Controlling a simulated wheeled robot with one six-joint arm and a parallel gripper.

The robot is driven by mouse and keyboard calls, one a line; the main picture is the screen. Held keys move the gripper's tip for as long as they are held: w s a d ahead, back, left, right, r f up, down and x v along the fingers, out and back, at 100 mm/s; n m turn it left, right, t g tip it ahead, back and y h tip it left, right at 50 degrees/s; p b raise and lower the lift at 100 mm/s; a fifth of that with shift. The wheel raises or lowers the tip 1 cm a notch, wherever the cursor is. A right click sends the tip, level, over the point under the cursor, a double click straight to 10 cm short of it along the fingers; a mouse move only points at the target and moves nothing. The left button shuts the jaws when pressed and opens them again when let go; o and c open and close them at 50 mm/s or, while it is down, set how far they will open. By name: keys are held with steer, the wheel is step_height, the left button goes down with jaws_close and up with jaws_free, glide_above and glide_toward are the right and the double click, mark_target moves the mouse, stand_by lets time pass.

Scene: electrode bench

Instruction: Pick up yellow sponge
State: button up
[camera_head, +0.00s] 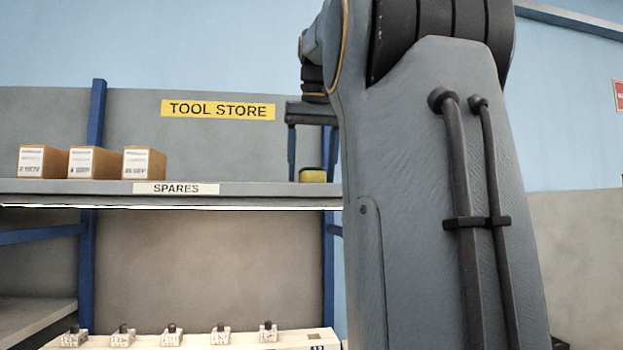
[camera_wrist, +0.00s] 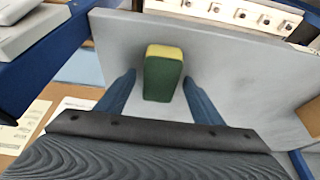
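The yellow sponge (camera_head: 313,176) sits on the right end of the upper shelf in the head view. In the wrist view the sponge (camera_wrist: 162,77) shows a yellow face and a dark green side. My gripper (camera_head: 311,165) points down over the sponge, with one finger on each side of it. The wrist view also shows my gripper (camera_wrist: 159,80) open, with the sponge between its blue fingers. A gap shows on the left, and a narrower one on the right. Part of the arm hides the shelf beyond the sponge in the head view.
The grey shelf (camera_head: 240,188) carries a SPARES label (camera_head: 176,188). Three cardboard boxes (camera_head: 92,163) stand at its left, with free shelf between them and the sponge. A blue upright (camera_head: 328,240) is close by on the right. A pale rail (camera_head: 200,340) with several small fittings lies below.

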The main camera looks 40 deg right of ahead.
steer(key=c, duration=1.2)
steer(key=shift+r, duration=0.1)
step_height(320, 180, up, 18)
steer(key=p, duration=1)
steer(key=shift+r, duration=0.15)
steer(key=o, duration=0.5)
steer(key=c, duration=0.3)
